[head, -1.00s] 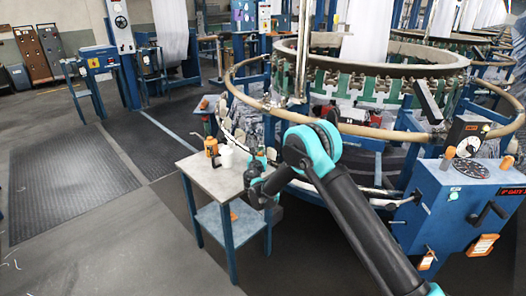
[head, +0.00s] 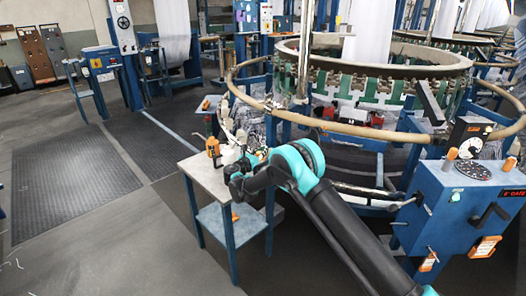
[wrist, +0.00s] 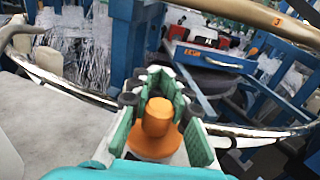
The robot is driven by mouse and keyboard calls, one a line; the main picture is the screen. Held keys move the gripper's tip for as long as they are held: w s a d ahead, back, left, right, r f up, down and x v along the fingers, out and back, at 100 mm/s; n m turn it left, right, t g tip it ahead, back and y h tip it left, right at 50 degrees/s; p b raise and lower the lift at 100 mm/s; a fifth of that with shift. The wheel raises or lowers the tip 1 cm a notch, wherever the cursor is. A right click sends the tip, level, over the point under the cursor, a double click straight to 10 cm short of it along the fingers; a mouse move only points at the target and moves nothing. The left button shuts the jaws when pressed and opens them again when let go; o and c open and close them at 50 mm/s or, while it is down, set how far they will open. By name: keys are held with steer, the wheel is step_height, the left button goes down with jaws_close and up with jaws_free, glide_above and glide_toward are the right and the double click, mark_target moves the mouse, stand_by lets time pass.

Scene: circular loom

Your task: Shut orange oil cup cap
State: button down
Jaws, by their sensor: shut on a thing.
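An orange cap (wrist: 157,125) with a domed knob and a wider rim sits between the green pads of my gripper (wrist: 160,100) in the wrist view. The fingers are shut on it from both sides. A pale part shows just below its rim; whether that is the cup cannot be told.
The circular loom's pale ring rail (head: 365,129) runs close behind my arm. A blue control box (head: 440,205) stands at the right. The floor at left is clear.

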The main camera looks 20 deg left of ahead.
steer(key=c, duration=1.4)
jaws_free()
steer(key=s, duration=0.4)
steer(key=s+a, duration=0.1)
steer(key=s, duration=0.6)
steer(key=shift+s+a, duration=0.2)
steer(key=shift+s, duration=0.2)
